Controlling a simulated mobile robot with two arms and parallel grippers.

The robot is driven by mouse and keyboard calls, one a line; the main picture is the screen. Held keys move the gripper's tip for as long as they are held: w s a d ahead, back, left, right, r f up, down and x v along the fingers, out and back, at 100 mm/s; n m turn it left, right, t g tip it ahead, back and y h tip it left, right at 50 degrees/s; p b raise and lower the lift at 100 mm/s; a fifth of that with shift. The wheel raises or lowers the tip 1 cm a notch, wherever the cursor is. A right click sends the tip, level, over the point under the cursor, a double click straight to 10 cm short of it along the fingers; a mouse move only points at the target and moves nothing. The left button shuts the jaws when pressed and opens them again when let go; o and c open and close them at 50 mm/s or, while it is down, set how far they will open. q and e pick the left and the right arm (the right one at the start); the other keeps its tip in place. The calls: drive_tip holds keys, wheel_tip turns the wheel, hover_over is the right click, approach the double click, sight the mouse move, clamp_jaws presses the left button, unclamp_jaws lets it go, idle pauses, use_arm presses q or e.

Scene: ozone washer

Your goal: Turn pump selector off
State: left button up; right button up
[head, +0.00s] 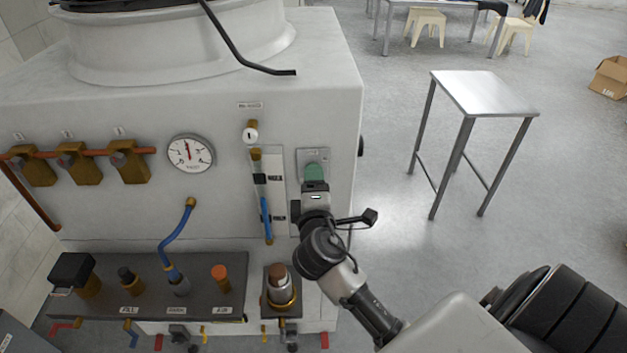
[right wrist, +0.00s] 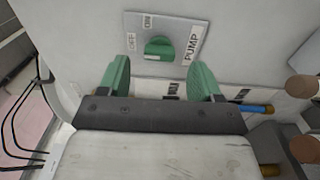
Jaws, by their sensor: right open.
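The pump selector is a green knob (right wrist: 158,48) on a grey plate (right wrist: 175,30) marked OFF, ON and PUMP in the right wrist view. A small pale mark shows on the knob's lower left; I cannot tell for sure which setting it points to. My right gripper (right wrist: 161,78) is open, its two green fingers to either side of and short of the knob, apparently not touching it. In the head view the plate (head: 322,154) is on the washer's front, and my right gripper (head: 314,178) reaches up to it, hiding much of the knob. My left gripper is not in view.
On the washer front are a round gauge (head: 190,153), a clear tube with a blue column (head: 265,215) left of the gripper, and orange-brown valves (head: 78,163). A dark shelf (head: 205,303) with several knobs juts out below. A metal table (head: 487,95) stands at right.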

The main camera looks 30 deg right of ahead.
drive_tip(key=b+v, duration=0.2)
drive_tip(key=v, duration=0.6)
drive_tip(key=shift+w+d, duration=0.1)
